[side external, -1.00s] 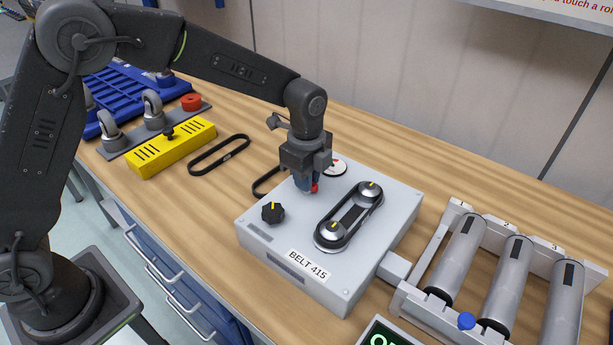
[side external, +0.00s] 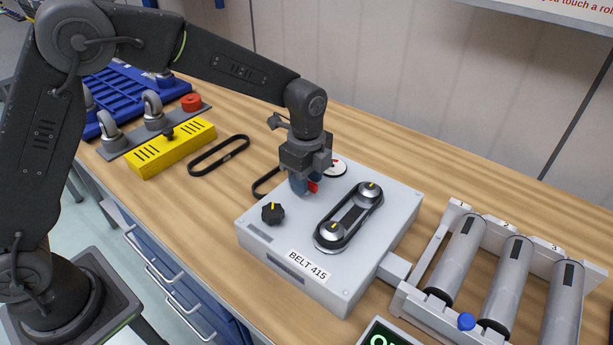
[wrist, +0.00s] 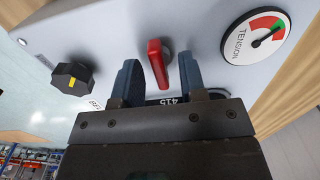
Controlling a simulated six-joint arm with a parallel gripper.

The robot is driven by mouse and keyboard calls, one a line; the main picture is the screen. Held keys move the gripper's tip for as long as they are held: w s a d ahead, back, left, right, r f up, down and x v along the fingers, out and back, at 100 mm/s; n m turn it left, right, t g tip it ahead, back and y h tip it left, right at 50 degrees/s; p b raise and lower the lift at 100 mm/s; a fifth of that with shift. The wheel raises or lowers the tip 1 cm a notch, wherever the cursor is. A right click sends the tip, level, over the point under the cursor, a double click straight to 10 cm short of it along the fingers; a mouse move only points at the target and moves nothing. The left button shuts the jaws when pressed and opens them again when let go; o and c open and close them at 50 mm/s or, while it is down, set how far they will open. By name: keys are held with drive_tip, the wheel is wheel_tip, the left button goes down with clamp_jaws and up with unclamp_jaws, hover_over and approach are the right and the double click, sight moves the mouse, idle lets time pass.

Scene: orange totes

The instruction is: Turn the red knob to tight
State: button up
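The red knob (side external: 313,186) stands on the top of the grey BELT 415 box (side external: 350,290). In the wrist view the knob (wrist: 157,58) is a raised red bar between my two blue-grey fingers. My gripper (wrist: 158,62) is open around it, with a visible gap on each side. In the side view my gripper (side external: 303,188) points down at the box top, and the fingers partly hide the knob. The TENSION dial (wrist: 250,48) has red and green zones. Its dark needle points to the upper right, near the green zone.
A black knob with a yellow mark (side external: 273,213) and a belt on two pulleys (side external: 349,215) are on the same box top. A roller rack (side external: 430,310) stands at the right. A yellow box (side external: 170,150) and loose black belt (side external: 219,155) lie at the left.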

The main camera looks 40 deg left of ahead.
wheel_tip(320, 180, up, 14)
idle(0.6)
drive_tip(key=s+a+r+n+t, duration=0.1)
drive_tip(key=s+a+r+n, duration=0.25)
drive_tip(key=s, duration=0.25)
drive_tip(key=s+a+r+n+t, duration=0.2)
drive_tip(key=s+a+n, duration=0.2)
drive_tip(key=s+n, duration=0.15)
drive_tip(key=s+a+f+n+t, duration=0.1)
drive_tip(key=s+f+n, duration=0.1)
drive_tip(key=s+n, duration=0.2)
drive_tip(key=s+a+f+n+t, duration=0.1)
drive_tip(key=s+a+f+n, duration=0.1)
drive_tip(key=s+n, duration=0.3)
drive_tip(key=s, duration=0.4)
drive_tip(key=shift+a+f+t, duration=0.3)
